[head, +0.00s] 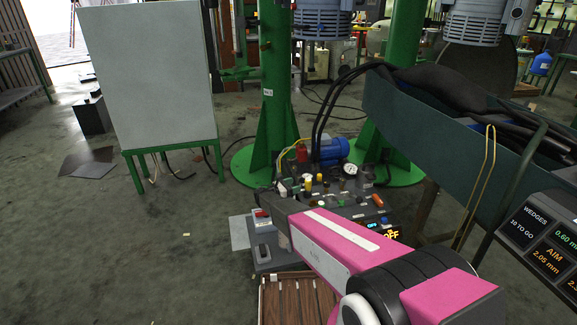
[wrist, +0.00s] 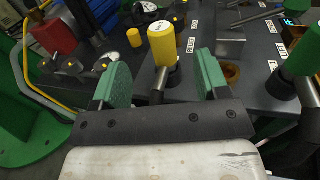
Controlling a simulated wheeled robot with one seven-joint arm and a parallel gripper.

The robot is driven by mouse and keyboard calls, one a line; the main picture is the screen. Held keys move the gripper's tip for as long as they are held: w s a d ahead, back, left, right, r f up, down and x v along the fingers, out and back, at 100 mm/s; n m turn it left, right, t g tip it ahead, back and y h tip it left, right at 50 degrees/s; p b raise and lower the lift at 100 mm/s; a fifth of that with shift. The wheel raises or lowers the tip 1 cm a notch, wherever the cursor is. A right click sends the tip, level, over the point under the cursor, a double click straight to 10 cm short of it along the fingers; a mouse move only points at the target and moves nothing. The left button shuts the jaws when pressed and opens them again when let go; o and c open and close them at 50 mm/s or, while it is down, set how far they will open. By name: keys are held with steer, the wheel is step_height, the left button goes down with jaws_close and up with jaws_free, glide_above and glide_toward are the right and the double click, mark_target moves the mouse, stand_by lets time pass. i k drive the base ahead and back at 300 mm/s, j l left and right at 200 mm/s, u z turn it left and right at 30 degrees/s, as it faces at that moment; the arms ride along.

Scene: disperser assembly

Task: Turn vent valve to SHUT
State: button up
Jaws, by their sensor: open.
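A yellow cylindrical handle (wrist: 162,42) on a metal stem stands up from the grey control panel (wrist: 185,95) in the wrist view. My gripper (wrist: 164,70) is open, with one green-padded finger on each side of the stem. Gaps show between both fingers and the handle, so it is not gripped. I cannot read which label marks the vent valve. In the head view the panel (head: 345,212) carries several small coloured handles, and my pink arm hides part of it. My fingers cannot be made out there.
A smaller yellow knob (wrist: 134,37), gauges and a red part (wrist: 52,36) lie beyond the left finger. A blue motor (head: 330,150) and green columns (head: 280,90) stand behind the panel.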

mark_target(377, 201)
steer(key=k+j, duration=0.1)
steer(key=j, duration=0.25)
steer(key=k+j, duration=0.1)
steer(key=j, duration=0.2)
steer(key=k+j, duration=0.15)
steer(key=j, duration=0.2)
steer(key=k+j, duration=0.1)
steer(key=j, duration=0.25)
